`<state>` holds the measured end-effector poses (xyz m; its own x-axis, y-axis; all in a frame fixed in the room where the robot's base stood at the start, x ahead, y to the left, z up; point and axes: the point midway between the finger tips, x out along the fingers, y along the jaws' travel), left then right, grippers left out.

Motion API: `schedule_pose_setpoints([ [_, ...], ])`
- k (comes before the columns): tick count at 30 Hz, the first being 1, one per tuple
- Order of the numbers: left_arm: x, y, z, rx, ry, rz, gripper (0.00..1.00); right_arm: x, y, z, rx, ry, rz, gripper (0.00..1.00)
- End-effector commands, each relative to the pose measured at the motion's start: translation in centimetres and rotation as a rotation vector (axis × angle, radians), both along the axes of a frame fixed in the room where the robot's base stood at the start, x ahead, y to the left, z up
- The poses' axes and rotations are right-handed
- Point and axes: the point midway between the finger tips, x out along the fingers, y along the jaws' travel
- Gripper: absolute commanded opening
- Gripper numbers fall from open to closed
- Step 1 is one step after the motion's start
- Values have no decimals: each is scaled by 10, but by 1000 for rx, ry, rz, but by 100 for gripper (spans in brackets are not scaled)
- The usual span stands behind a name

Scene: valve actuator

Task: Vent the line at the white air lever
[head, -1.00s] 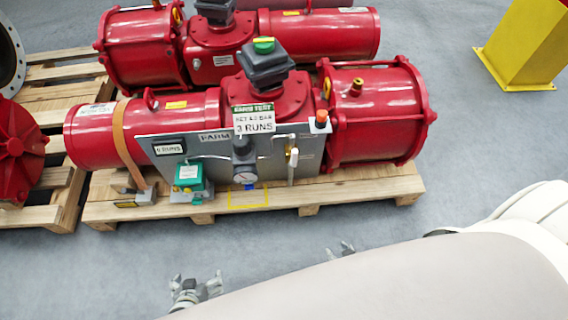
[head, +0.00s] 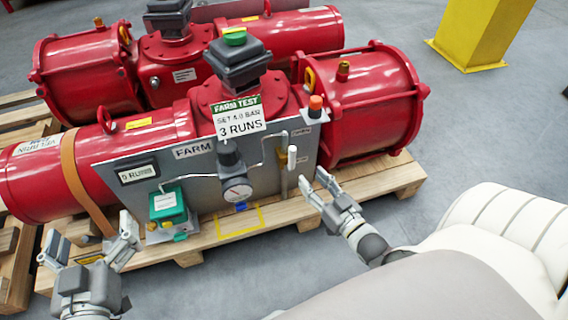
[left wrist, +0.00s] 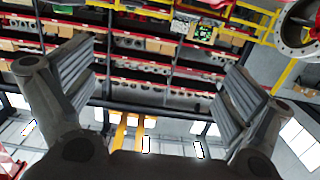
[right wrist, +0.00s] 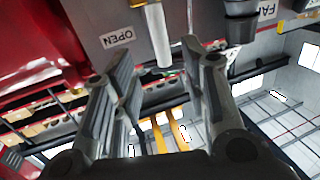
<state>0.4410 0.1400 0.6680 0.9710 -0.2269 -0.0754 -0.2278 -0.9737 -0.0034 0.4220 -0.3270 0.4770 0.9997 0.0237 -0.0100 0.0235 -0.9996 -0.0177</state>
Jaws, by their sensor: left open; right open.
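The panel carries a pressure gauge (head: 237,190), a dark regulator knob (head: 229,154), a green box (head: 168,207) and an orange button (head: 315,102). A sign (head: 238,117) reads "SET 4.0 BAR 3 RUNS". The red actuator (head: 375,105) sits on a wooden pallet (head: 365,190).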

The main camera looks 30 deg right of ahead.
Motion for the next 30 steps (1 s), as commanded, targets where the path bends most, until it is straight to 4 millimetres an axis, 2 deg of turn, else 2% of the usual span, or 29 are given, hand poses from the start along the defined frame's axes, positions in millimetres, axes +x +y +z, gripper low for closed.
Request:
schedule_pose_setpoints([
  [5,-1,-1,11,-12,-45,-3,99,7,0,3,0,-13,2,40],
  [16,-2,-7,57,-77,-295,-18,99,51,1,2,-1,-13,3,40],
  [24,-14,-9,93,-133,-498,-29,99,83,2,2,-2,-12,2,40],
  [30,-25,-9,113,-166,-615,-35,99,99,3,2,-1,-10,2,40],
])
